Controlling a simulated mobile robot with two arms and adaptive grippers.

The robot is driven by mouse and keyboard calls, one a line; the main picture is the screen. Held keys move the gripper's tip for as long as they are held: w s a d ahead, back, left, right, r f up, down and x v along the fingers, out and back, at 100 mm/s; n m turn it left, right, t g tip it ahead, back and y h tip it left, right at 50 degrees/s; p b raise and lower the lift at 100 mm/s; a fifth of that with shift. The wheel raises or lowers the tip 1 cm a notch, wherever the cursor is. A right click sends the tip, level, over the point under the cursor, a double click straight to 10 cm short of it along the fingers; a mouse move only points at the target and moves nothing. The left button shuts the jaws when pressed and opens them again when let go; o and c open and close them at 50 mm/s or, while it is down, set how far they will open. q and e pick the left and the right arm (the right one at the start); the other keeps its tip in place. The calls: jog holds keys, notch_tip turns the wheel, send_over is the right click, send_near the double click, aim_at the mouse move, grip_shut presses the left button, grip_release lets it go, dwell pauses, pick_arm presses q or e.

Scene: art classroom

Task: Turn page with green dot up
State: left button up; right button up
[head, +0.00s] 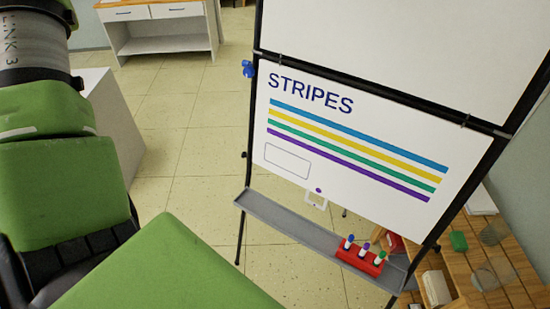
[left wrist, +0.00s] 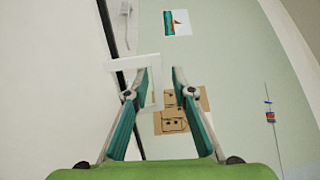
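A flip-chart page titled STRIPES (head: 330,187) hangs on the easel in the head view, with blue, yellow, green and purple stripes. A white square loop tab (head: 317,199) hangs at its bottom edge beside a purple dot (head: 318,190). No separate green dot shows. In the left wrist view my left gripper (left wrist: 161,70) has its fingers apart. A white square loop (left wrist: 152,58) overlaps its left finger; I cannot tell whether the finger passes through it. A white sheet edge lies to its left. My right gripper is in neither view.
The easel's grey tray (head: 285,222) holds a red marker holder (head: 361,257) with several markers. A blank white panel (head: 405,50) is above the page. A wooden table (head: 490,265) stands behind at right, a white block (head: 110,125) at left. Floor between is clear.

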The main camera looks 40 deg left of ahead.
pick_arm(q)
jog(key=shift+s, duration=0.15)
jog(key=s+d+r, duration=0.1)
jog(key=s+r, duration=0.1)
jog(key=s, duration=0.9)
jog(key=shift+s, duration=0.3)
dwell(1.4)
jog(key=shift+r, duration=0.1)
dwell(0.4)
